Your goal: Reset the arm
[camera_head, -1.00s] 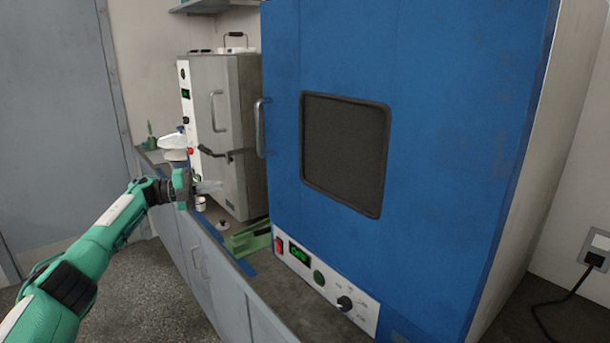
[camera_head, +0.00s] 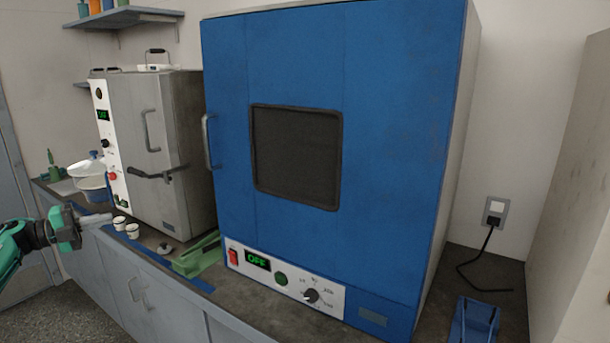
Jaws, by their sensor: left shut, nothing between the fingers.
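My left arm comes in at the lower left edge. Its green and dark gripper (camera_head: 90,220) is shut and empty. It points right, in front of the counter's edge, left of two small white cups (camera_head: 126,227). My right gripper is out of view. A large blue oven (camera_head: 390,150) with a dark window stands on the counter. Its door is shut and its display (camera_head: 257,260) reads OFF. A grey metal cabinet (camera_head: 165,150) with a lever handle stands to its left, also closed.
A green stand (camera_head: 198,257) lies on the counter before the grey cabinet. A white-lidded bowl (camera_head: 92,180) and a green bottle (camera_head: 54,168) stand at the far left. A blue object (camera_head: 474,321) sits right of the oven. A cable (camera_head: 480,262) hangs from a wall socket.

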